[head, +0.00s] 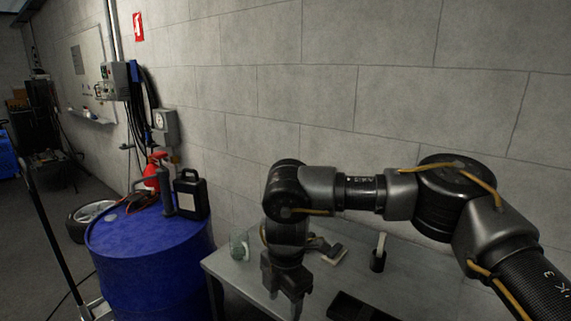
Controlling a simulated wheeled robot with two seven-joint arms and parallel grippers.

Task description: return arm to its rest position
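My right arm (437,199) comes in from the right edge, dark grey with tan cables along it. It reaches left in front of the wall, bends at the elbow-like joint and points down. My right gripper (289,292) hangs at its end over the left part of the grey table (232,270), pointing down near the bottom edge. Its fingertips reach the bottom of the view, and I cannot tell whether they are open or shut. I see nothing held in it. My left gripper is not in view.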

